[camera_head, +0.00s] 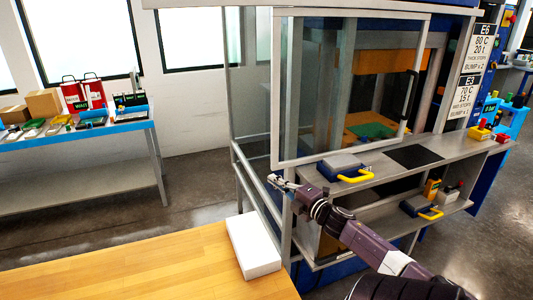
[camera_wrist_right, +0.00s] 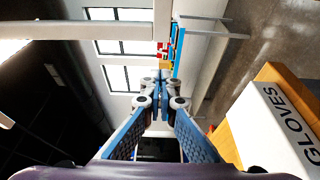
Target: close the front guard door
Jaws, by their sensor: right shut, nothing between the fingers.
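The front guard door (camera_head: 276,95) is a clear panel in a pale metal frame at the front of the press. A black upright handle (camera_head: 410,95) is near its right edge. Part of the machine's opening shows uncovered to the right of the door. An orange block and a green piece show through the panel. My right gripper (camera_head: 283,184) is below the door's lower left corner, away from the handle, with its arm coming from the lower right. In the wrist view its fingertips (camera_wrist_right: 160,77) are together and empty. My left gripper is out of view.
A grey shelf (camera_head: 438,146) with yellow-handled tools (camera_head: 345,167) runs under the door. A white box (camera_head: 252,246), labelled GLOVES in the wrist view (camera_wrist_right: 285,125), sits on the wooden table (camera_head: 150,265). A blue-edged bench (camera_head: 130,116) stands left. Floor between is clear.

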